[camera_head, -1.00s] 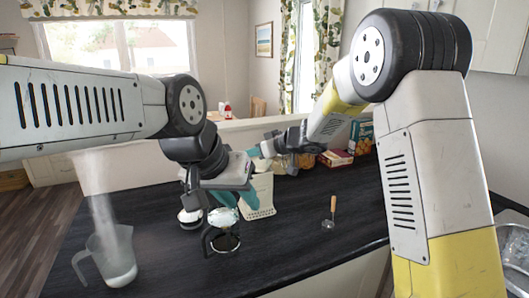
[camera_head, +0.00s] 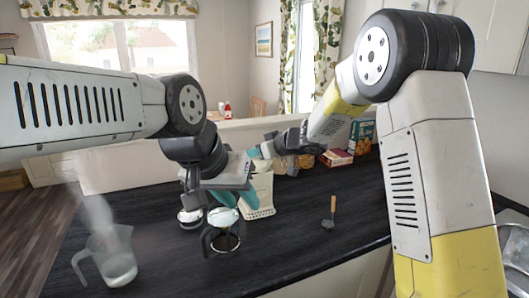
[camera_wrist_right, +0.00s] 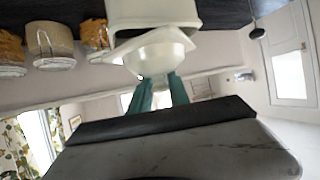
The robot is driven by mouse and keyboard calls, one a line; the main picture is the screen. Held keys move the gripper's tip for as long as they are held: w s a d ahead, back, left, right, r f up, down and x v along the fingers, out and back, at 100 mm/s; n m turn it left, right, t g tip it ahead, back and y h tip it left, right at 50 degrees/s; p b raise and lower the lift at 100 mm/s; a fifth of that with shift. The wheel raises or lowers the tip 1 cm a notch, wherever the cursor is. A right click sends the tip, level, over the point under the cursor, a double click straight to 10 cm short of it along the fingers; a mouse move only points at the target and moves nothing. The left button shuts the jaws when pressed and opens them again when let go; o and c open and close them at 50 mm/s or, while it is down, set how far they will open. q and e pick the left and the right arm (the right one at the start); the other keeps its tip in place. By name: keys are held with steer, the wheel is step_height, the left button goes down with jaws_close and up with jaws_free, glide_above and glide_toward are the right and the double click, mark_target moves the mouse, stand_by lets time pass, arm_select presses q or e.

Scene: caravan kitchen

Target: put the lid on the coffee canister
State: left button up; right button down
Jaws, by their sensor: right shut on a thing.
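A cream canister (camera_head: 262,182) stands on the dark counter, partly hidden behind my left gripper. Its body also shows at the top of the right wrist view (camera_wrist_right: 152,12), which is upside down. My right gripper (camera_wrist_right: 160,82) is shut on a pale domed lid (camera_wrist_right: 160,52) by its narrow end. The lid is at the canister's mouth; I cannot tell whether it sits fully on the rim. In the head view the lid (camera_head: 262,165) is small and partly covered. My left gripper (camera_head: 237,197) has its teal fingers apart, in front of the canister and above a glass pot.
The glass pot (camera_head: 221,240) has a dark frame and handle. A steaming clear jug (camera_head: 115,258) stands at the left front. Jars (camera_wrist_right: 50,40) and boxes (camera_head: 336,158) stand behind.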

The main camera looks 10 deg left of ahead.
steer(key=shift+f, duration=0.4)
steer(key=c, duration=1.5)
jaws_free()
steer(key=shift+v, duration=5.5)
